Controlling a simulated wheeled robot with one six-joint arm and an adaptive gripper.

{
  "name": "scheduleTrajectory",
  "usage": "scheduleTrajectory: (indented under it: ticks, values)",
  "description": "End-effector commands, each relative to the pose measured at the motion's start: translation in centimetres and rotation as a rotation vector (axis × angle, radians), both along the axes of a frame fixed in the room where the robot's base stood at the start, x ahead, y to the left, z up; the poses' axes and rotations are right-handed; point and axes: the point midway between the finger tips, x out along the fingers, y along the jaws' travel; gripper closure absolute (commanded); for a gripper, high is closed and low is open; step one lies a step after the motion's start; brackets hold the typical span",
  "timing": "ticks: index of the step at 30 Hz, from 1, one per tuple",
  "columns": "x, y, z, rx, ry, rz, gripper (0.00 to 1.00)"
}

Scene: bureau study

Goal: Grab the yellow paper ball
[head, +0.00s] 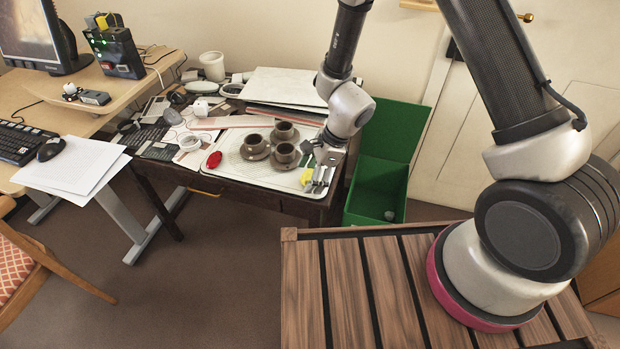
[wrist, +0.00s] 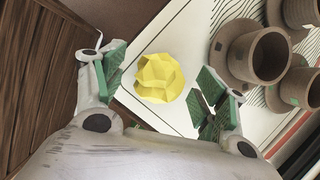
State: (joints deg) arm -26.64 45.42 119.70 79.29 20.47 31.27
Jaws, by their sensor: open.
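The yellow paper ball (wrist: 160,78) is crumpled and faceted. In the wrist view it lies on the pale tray (wrist: 205,20), near its edge, in line with the gap between my fingers. My gripper (wrist: 160,92) is open, with one green-padded finger on each side of the ball and a gap to both. In the head view the ball (head: 306,177) shows only as a small yellow patch beside my gripper (head: 316,188), at the tray's front right corner. The fingers partly hide it there.
Brown cups on saucers (head: 284,152) stand on the tray just left of my gripper. A red oval object (head: 214,159) lies at the tray's left. A green open box (head: 377,190) with a grey ball (head: 389,215) in it stands right of the table.

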Motion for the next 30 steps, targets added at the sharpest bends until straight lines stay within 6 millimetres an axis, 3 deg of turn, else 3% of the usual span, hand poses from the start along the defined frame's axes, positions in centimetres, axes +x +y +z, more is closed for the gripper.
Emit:
scheduleTrajectory:
  ticks: [5,13,25,30]
  values:
    - [0.0,0.0,0.0,0.0,-0.001,0.001,0.28]
    - [0.0,0.0,0.0,0.0,0.0,0.001,0.61]
    - [0.0,0.0,0.3,0.001,-0.002,0.002,0.61]
    - [0.1,0.1,1.9,0.002,-0.004,0.004,0.61]
